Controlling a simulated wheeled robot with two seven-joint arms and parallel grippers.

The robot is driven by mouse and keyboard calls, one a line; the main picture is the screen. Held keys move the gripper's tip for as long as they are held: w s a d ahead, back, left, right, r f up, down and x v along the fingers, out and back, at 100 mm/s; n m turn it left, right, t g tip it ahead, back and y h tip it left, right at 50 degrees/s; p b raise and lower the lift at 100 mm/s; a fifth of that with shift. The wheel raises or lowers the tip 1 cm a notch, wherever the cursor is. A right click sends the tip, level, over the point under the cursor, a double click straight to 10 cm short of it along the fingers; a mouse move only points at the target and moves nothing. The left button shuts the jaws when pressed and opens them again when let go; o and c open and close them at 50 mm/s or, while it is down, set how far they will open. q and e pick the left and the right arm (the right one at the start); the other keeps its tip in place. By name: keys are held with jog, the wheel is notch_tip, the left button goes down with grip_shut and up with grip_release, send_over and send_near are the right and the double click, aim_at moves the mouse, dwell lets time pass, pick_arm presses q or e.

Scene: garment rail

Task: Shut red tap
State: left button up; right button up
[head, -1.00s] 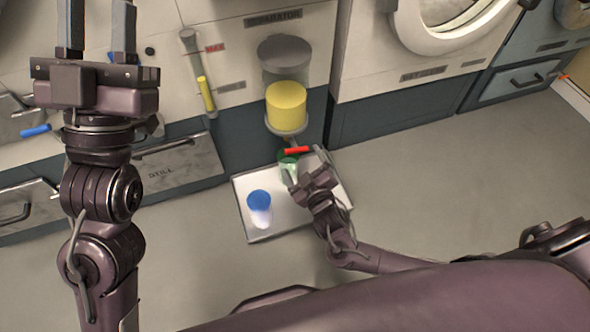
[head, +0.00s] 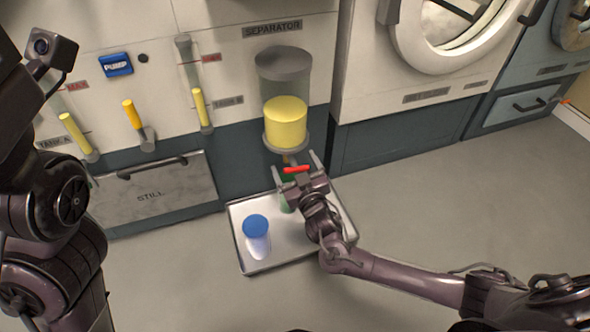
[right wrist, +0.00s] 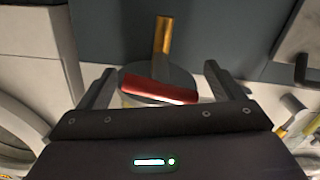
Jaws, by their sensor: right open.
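The red tap (head: 296,169) is a short red bar handle below the separator's glass vessel. In the right wrist view the red tap (right wrist: 160,92) lies crosswise, slightly tilted, under a brass pipe (right wrist: 164,36). My right gripper (head: 296,162) is open, with one finger on each side of the tap; in the right wrist view the gripper's fingers (right wrist: 160,82) stand apart from the handle's ends. I cannot tell whether they touch it. My left arm is at the left edge of the head view; its gripper is out of the picture.
The separator vessel (head: 285,125) holds yellow liquid above the tap. A metal tray (head: 272,262) on the floor carries a blue-topped container (head: 256,232) and a green one (head: 284,203), partly hidden by my right gripper. Floor at right is clear.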

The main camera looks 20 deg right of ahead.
jog(key=shift+w, duration=0.15)
grip_shut()
dwell(0.6)
